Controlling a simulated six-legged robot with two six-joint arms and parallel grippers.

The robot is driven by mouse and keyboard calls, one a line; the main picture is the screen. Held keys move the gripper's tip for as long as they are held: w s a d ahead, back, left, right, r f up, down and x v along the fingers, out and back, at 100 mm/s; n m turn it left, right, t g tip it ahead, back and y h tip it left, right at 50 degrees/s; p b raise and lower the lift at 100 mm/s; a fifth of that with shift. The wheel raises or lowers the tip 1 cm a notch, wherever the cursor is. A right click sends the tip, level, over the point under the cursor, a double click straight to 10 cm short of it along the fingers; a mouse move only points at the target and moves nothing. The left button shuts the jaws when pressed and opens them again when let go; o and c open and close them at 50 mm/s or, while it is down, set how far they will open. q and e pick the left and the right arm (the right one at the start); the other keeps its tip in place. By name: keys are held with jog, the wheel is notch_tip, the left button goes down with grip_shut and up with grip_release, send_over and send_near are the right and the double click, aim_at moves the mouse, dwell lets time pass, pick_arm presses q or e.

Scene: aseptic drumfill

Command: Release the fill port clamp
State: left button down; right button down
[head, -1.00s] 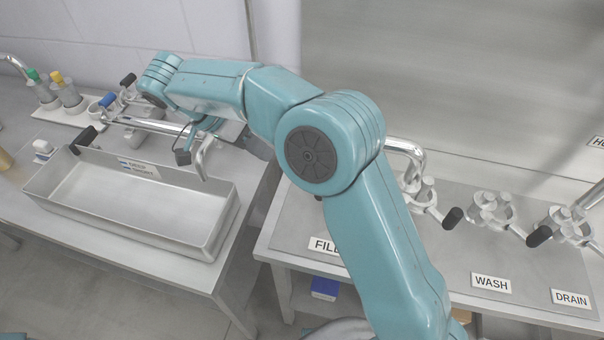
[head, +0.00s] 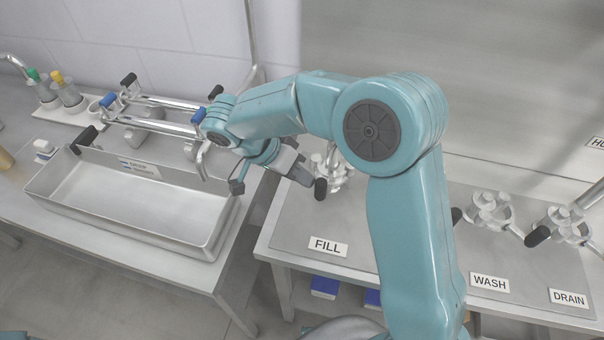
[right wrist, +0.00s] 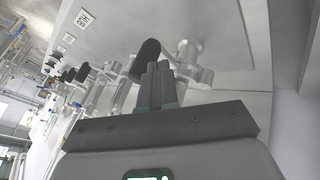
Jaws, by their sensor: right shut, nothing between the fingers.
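The fill port clamp (head: 337,172) is a metal ring clamp with a black-capped handle (head: 320,189), behind the FILL label (head: 328,246). My arm partly covers the clamp in the head view. My right gripper (head: 306,178) is at the left of the clamp, close to the black handle. In the right wrist view the two fingers (right wrist: 159,72) are pressed together with nothing between them. The black handle (right wrist: 147,58) shows just beyond the fingertips, with the metal clamp (right wrist: 190,62) beside it. I cannot tell whether fingers and handle touch. My left gripper is not in view.
WASH (head: 490,282) and DRAIN (head: 569,298) labels mark similar clamps, the wash clamp (head: 490,210) and drain clamp (head: 562,226), farther right. A steel tray (head: 130,205) and metal rails with blue clips stand on the left bench. A gap separates the two benches.

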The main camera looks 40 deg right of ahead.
jog(key=s+d+n+t+b, duration=0.4)
jog(key=s+n+t+b, duration=0.1)
jog(key=s+n+b, duration=0.4)
jog(key=shift+s+d+t+h+b, duration=0.3)
jog(key=shift+s+d+h+b, duration=0.1)
jog(key=shift+s+b, duration=0.75)
jog(key=shift+w, duration=0.1)
